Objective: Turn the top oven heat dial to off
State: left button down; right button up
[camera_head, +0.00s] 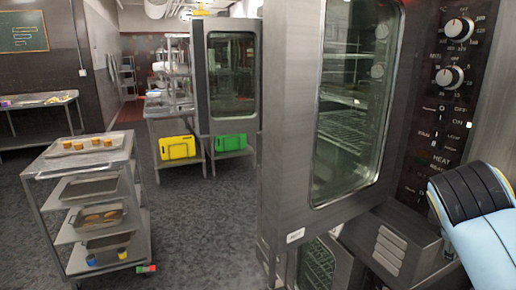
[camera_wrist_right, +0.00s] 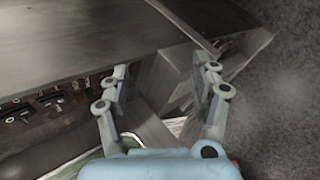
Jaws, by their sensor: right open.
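The oven (camera_head: 290,130) stands at the right in the head view, its glass-windowed door facing me. Its dark control panel carries two round silver dials. The top heat dial (camera_head: 459,28) is near the top right of the picture, with small white marks around it; I cannot read its setting. A second dial (camera_head: 450,77) is below it. In the wrist view my right gripper (camera_wrist_right: 164,70) is open and empty, its two pale fingers apart in front of grey metal. Part of my light-blue and black right arm shows at the lower right of the head view. My left gripper is not in view.
Toggle switches with labels (camera_head: 442,130) run below the dials. A metal trolley (camera_head: 45,175) with trays stands at the left. Another oven (camera_head: 232,80) is at the back, with a yellow (camera_head: 177,147) and a green case (camera_head: 231,142) below. The grey floor between is clear.

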jog(key=s+a+f+m+g+y, duration=0.1)
jog(key=s+a+f+m+y, duration=0.15)
jog(key=s, duration=0.55)
jog(key=s+a+f+m+y, duration=0.2)
jog(key=s+a+f+m, duration=0.15)
jog(key=s, duration=0.45)
jog(key=s+a+f+m+g+y, duration=0.1)
jog(key=s+a+f+m+y, duration=0.2)
jog(key=s, duration=0.5)
notch_tip(320, 180, down, 40)
jog(key=s+d+g+b, duration=0.2)
jog(key=b, duration=1.2)
jog(key=s+f+b, duration=0.5)
jog(key=s+f, duration=0.4)
jog(key=f, duration=0.3)
jog(key=s+d+f+b, duration=0.1)
jog(key=s+f+b, duration=0.4)
jog(key=s+f, duration=0.4)
notch_tip(320, 180, down, 4)
jog(key=shift+f+g, duration=0.1)
jog(key=shift+g, duration=0.3)
jog(key=shift+h, duration=0.25)
